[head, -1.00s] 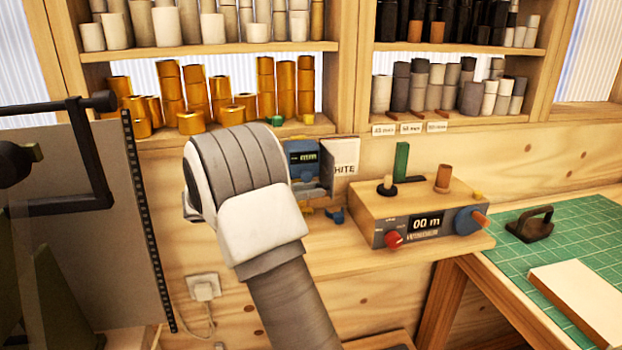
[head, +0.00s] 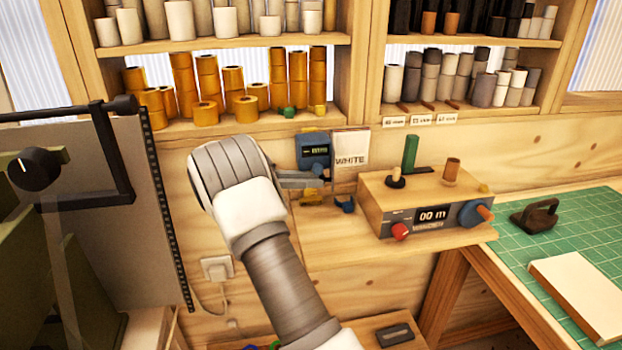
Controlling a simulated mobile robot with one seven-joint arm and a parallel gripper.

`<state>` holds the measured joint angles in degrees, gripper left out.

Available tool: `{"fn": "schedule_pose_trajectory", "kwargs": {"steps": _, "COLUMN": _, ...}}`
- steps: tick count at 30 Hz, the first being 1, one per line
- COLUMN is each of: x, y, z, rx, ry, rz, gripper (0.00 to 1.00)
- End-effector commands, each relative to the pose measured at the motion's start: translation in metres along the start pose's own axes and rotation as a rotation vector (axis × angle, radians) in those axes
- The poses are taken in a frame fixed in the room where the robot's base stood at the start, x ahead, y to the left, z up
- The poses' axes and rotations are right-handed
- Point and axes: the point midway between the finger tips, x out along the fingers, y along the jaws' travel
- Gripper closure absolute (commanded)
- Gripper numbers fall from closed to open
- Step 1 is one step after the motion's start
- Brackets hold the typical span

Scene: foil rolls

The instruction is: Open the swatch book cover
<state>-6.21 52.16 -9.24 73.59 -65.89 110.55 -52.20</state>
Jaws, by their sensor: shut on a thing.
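The swatch book (head: 350,147) appears as a pale upright panel marked "WHITE" against the wooden wall, at the back of the bench. My gripper (head: 326,180) reaches in from the left, with its fingers at the panel's lower left edge. The fingers are shut on the edge of the swatch book cover; the exact contact is small and partly hidden. The cover looks close to flat, and I cannot tell its angle.
A blue device with a small display (head: 313,150) hangs just left of the book, above my fingers. A wooden control box (head: 425,205) with knobs stands to the right. Shelves of foil rolls (head: 205,115) are above. A green cutting mat (head: 580,220) lies at the right.

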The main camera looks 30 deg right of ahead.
Motion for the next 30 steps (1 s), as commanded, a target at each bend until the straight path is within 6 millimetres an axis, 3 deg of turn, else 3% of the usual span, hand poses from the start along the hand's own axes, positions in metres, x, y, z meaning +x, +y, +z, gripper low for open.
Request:
{"fn": "schedule_pose_trajectory", "kwargs": {"steps": 2, "x": -0.0016, "y": 0.0002, "z": 0.0004, "rx": 0.001, "ry": 0.001, "rz": 0.004, "gripper": 1.0}}
{"fn": "schedule_pose_trajectory", "kwargs": {"steps": 3, "x": -0.0016, "y": 0.0002, "z": 0.0004, "rx": 0.001, "ry": 0.001, "rz": 0.005, "gripper": 0.72}}
{"fn": "schedule_pose_trajectory", "kwargs": {"steps": 8, "x": -0.0013, "y": 0.0003, "z": 0.0005, "rx": 0.001, "ry": 0.001, "rz": 0.005, "gripper": 0.44}}
{"fn": "schedule_pose_trajectory", "kwargs": {"steps": 30, "x": 0.0056, "y": -0.0041, "z": -0.0038, "rx": 0.001, "ry": 0.003, "rz": 0.083, "gripper": 0.44}}
